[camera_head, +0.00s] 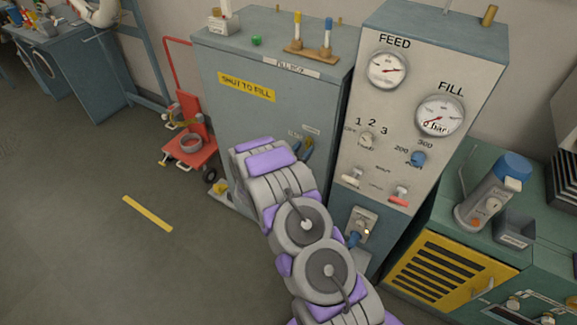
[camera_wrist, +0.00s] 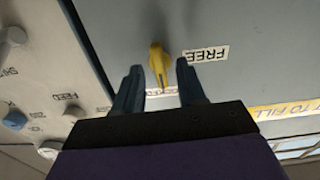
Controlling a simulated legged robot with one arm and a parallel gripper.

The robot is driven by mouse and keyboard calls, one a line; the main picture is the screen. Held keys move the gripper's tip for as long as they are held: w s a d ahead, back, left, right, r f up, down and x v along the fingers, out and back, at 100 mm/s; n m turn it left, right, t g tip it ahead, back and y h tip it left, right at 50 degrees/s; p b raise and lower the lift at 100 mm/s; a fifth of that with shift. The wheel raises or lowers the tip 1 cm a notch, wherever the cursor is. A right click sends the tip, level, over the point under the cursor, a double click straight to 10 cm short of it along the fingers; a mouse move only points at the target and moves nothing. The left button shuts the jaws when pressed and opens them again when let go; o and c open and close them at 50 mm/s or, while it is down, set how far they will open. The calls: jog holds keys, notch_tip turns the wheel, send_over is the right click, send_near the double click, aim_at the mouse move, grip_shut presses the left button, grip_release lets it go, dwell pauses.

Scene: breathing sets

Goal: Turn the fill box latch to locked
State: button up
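The fill box (camera_head: 222,110) is a grey-blue cabinet with a yellow "SHUT TO FILL" sign on its front. Its yellow latch (camera_wrist: 157,62) shows in the wrist view, on the grey front panel. The latch runs roughly up and down in that picture, its lower end by a partly hidden label (camera_wrist: 162,91). In the head view my gripper (camera_head: 305,149) is at the cabinet's right front, and my arm hides the latch.
A gauge panel (camera_head: 415,130) with FEED and FILL dials and knobs stands close on the right of the box. A red hand cart (camera_head: 190,145) is to the left. A green cabinet (camera_head: 455,215) is at the right.

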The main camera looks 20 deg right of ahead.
jog(key=p+v, duration=0.1)
jog(key=v, duration=1.5)
jog(key=shift+a, duration=0.25)
jog(key=shift+f, duration=0.1)
